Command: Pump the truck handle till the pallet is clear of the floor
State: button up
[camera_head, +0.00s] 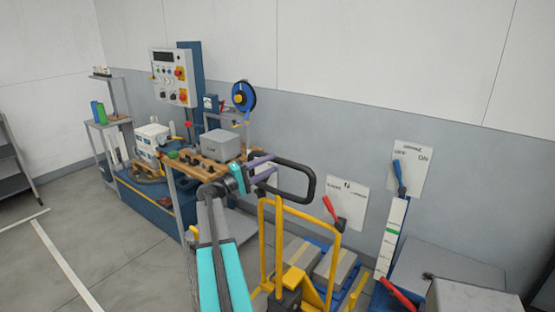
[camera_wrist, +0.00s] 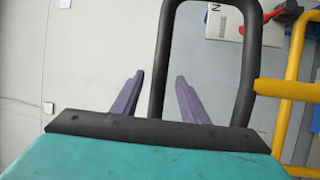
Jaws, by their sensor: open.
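The black loop handle (camera_head: 314,184) of the yellow pallet truck (camera_head: 290,210) stands in the middle of the head view. In the wrist view the handle (camera_wrist: 249,60) rises ahead, its left bar showing between my fingers. My gripper (camera_head: 264,165) is open, its purple fingers at the handle's left end. In the wrist view my gripper (camera_wrist: 160,78) has its fingers apart, not shut on the bar. I cannot tell how deep the bar sits between them. A blue pallet (camera_head: 357,290) with grey loads lies behind the truck frame. Its gap to the floor is hidden.
A workbench (camera_head: 200,164) with a grey box (camera_head: 221,145) stands behind my arm. Levers with a red grip (camera_head: 329,208) and a blue grip (camera_head: 398,172) stand by wall signs at right. Grey boxes (camera_head: 470,300) fill the lower right. Floor at the left is clear.

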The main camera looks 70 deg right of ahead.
aim_at(275, 162)
jog(key=shift+p+x, duration=0.6)
jog(key=shift+x, duration=1.65)
grip_shut()
